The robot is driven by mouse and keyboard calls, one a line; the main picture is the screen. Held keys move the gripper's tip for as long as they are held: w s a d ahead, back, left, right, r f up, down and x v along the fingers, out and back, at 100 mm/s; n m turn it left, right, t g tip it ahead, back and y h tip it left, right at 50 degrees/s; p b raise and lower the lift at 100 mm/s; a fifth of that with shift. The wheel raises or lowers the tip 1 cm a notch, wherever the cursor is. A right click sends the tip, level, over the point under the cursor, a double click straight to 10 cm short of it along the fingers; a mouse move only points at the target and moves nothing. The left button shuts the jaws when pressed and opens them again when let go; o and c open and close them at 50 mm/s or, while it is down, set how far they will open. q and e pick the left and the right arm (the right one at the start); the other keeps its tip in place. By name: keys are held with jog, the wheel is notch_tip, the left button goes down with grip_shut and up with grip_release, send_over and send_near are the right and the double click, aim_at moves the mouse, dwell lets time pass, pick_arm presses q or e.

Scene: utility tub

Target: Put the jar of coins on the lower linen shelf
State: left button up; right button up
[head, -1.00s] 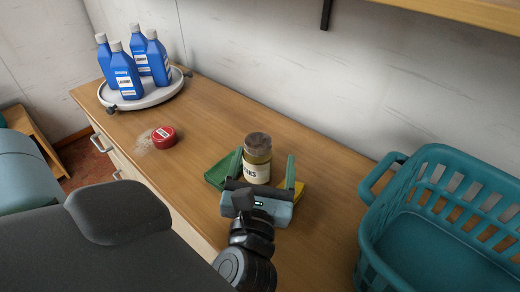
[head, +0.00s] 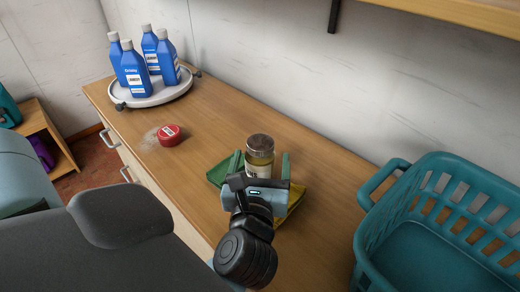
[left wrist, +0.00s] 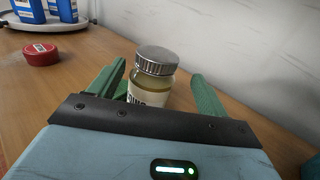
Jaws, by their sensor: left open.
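The jar of coins (head: 260,150) stands upright on the wooden counter, with a grey metal lid and a pale label; it also shows in the left wrist view (left wrist: 154,75). My left gripper (head: 262,165) is open, with one green finger on each side of the jar. In the left wrist view the jar stands between the two fingers (left wrist: 160,88), nearer the left one. I cannot tell whether either finger touches it. The jar's lower part is hidden behind the gripper. My right gripper is not in view. I cannot identify the lower linen shelf here.
Green and yellow flat items (head: 217,172) lie beside the jar. A teal basket (head: 395,235) stands at the right. A red tin (head: 169,135) with spilled powder lies to the left. Blue bottles (head: 134,72) stand on a round white tray (head: 152,99) at the back. A wooden shelf (head: 450,12) hangs above.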

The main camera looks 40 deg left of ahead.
aim_at(261, 145)
pick_arm(q)
jog(key=x, duration=0.3)
jog(key=shift+w+a+r+p, duration=0.1)
jog(key=shift+a+r+p, duration=0.15)
jog(key=shift+a+p, duration=0.15)
jog(key=shift+w+a+f, duration=0.1)
jog(key=shift+w+a, duration=0.3)
jog(key=shift+w, duration=0.1)
jog(key=shift+c, duration=0.3)
grip_shut()
